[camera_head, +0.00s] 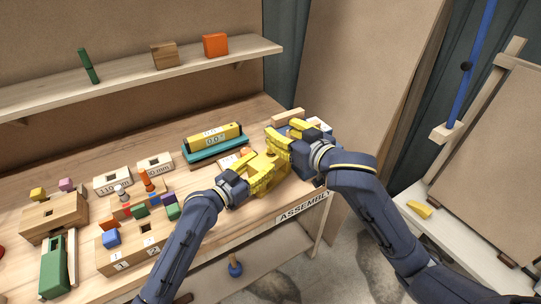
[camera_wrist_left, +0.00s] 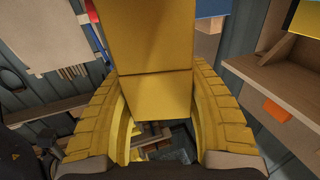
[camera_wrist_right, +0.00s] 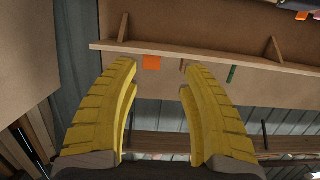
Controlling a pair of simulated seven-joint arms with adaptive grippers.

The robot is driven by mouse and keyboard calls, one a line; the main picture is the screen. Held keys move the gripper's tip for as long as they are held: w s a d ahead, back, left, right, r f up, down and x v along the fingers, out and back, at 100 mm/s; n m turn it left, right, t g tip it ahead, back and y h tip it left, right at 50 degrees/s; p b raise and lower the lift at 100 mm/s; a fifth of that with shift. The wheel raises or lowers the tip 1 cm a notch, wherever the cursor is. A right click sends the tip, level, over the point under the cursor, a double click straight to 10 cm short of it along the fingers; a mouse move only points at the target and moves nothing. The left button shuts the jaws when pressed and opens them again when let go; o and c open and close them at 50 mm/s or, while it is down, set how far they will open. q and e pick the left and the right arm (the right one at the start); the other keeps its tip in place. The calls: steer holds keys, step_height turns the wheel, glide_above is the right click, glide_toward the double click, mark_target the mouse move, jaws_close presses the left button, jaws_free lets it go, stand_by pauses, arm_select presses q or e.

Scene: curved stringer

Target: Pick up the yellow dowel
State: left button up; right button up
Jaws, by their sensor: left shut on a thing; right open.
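My left gripper (camera_head: 262,172) is low over the front of the bench. In the left wrist view its ribbed yellow fingers (camera_wrist_left: 157,82) are shut on a yellow piece (camera_wrist_left: 155,45) with flat faces. I cannot tell from its visible faces whether this is the yellow dowel. In the head view the piece blends with the yellow fingers. My right gripper (camera_head: 281,142) is just behind and to the right of the left one. In the right wrist view its fingers (camera_wrist_right: 157,75) are apart with nothing between them.
A teal stand with a yellow display (camera_head: 213,141) is behind the grippers. Wooden blocks (camera_head: 113,181) and small coloured pieces fill the bench's left. A shelf (camera_head: 140,73) holds several blocks. A small yellow piece (camera_head: 420,209) lies on the side table at right. The bench's front edge is close.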

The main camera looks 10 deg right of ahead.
mark_target(271, 155)
steer(key=s+d+f+g+h, duration=0.1)
steer(key=s+d+f+g, duration=0.15)
steer(key=f, duration=0.25)
steer(key=shift+t, duration=0.25)
steer(key=shift+s+a+f+x, duration=0.1)
steer(key=shift+x, duration=1.8)
steer(key=shift+s+a+f+x, duration=0.1)
steer(key=shift+f+x, duration=0.05)
steer(key=shift+x, duration=1.7)
steer(key=shift+s+a+f+x, duration=0.1)
steer(key=shift+x, duration=1.8)
steer(key=shift+c, duration=0.2)
steer(key=c, duration=0.9)
steer(key=shift+c, duration=0.2)
